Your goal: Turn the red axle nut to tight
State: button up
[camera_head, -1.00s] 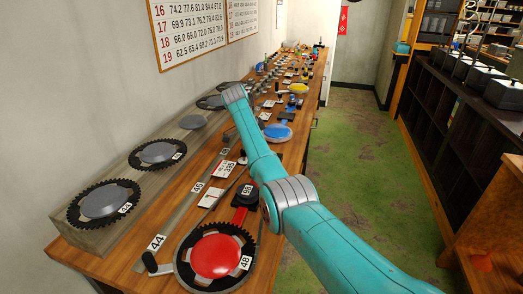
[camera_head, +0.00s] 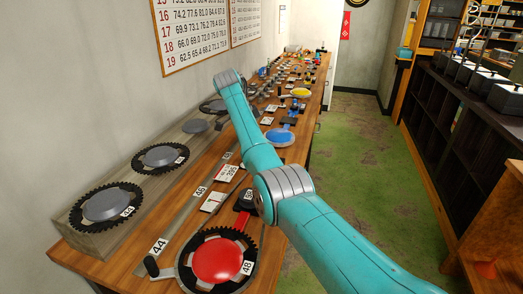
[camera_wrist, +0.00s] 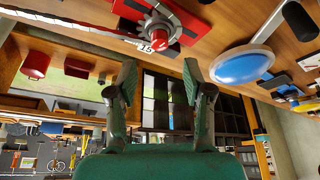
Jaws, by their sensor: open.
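In the wrist view a red nut-like part (camera_wrist: 164,30) sits at the middle of a grey toothed sprocket (camera_wrist: 150,16) tagged 15, on a red mount (camera_wrist: 187,27). I take it for the axle nut. My gripper (camera_wrist: 160,70) is open and empty, its two green fingers apart below the sprocket in the picture. The fingers do not visibly touch the nut. In the head view my arm reaches along the bench and the gripper is not clearly visible; I cannot make out the nut there.
A blue disc (camera_wrist: 242,64) is right of the sprocket in the wrist view. In the head view a large chainring with a red disc (camera_head: 217,261) lies at the bench's near end. Several parts crowd the bench. Green floor (camera_head: 352,180) is clear to its right.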

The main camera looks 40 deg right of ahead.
jog(key=v, duration=0.5)
dwell(0.3)
jog(key=shift+f, duration=0.1)
